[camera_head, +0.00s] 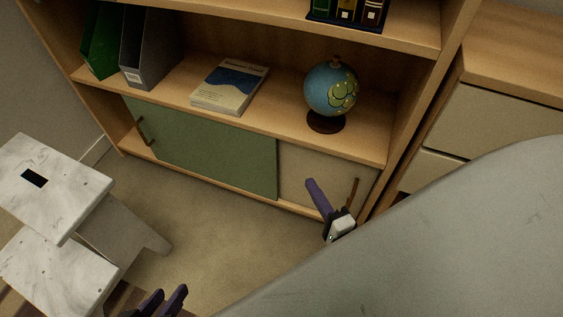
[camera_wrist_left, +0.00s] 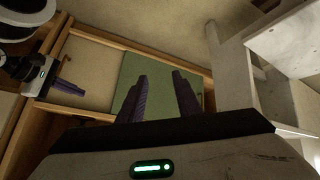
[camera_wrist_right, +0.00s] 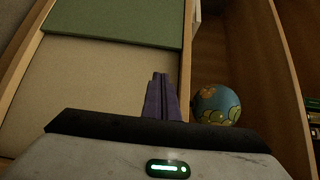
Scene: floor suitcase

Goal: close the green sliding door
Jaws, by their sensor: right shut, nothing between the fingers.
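The green sliding door (camera_head: 205,145) covers the left and middle part of the cabinet's lower compartment, with a dark handle (camera_head: 145,132) near its left end. A beige door panel (camera_head: 294,168) fills the right part, with its own handle (camera_head: 352,192). The green door also shows in the left wrist view (camera_wrist_left: 160,88) and right wrist view (camera_wrist_right: 130,22). My right gripper (camera_head: 313,185) is shut and empty in front of the beige panel; contact cannot be told. My left gripper (camera_head: 169,293) is open and empty, low in front of the cabinet.
A globe (camera_head: 328,88), a book (camera_head: 228,88) and file holders (camera_head: 150,50) stand on the shelf above the doors. A white marbled step stool (camera_head: 60,180) stands at the left. Drawers (camera_head: 490,125) are at the right. Carpet (camera_head: 210,230) in front is clear.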

